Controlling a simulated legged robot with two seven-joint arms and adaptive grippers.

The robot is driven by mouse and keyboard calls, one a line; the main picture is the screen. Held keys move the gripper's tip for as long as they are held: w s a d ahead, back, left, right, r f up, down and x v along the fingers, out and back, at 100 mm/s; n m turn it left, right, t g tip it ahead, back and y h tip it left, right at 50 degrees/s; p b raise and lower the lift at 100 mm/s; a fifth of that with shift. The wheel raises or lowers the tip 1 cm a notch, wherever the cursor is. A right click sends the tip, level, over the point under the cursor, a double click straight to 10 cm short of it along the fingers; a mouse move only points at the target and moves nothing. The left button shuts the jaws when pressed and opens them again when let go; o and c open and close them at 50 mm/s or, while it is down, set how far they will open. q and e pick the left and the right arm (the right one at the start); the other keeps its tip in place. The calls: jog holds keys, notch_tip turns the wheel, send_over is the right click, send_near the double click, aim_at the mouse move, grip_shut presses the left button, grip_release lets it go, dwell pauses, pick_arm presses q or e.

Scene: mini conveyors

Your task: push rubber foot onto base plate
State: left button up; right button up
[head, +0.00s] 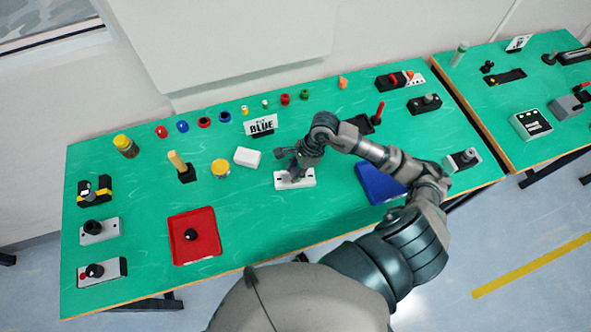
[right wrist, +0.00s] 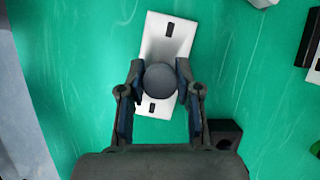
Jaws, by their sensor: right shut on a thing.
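The base plate (right wrist: 165,40) is a white rectangle with a dark slot near each end. It lies on the green table, and in the head view it shows under my right gripper (head: 297,168). The rubber foot (right wrist: 161,82) is a round dark grey piece. My right gripper (right wrist: 159,85) is shut on it, one finger on each side. Seen from the wrist, the foot covers the lower middle part of the plate, between the slots. I cannot tell whether it touches the plate. My left gripper is not in view.
A red tray (head: 207,250) holding a black knob-like piece stands front left. A blue tray (head: 376,184) lies right of the plate. The front middle is clear.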

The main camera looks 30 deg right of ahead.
jog(key=shift+a, duration=0.1)
jog(key=shift+d, duration=0.2)
jog(key=shift+a+b, duration=0.25)
jog(key=shift+b, duration=0.15)
jog(key=shift+f+b, duration=0.65)
dwell(0.4)
jog(key=o, duration=1)
jog(key=v, duration=1.2)
jog(key=shift+d+f, duration=0.1)
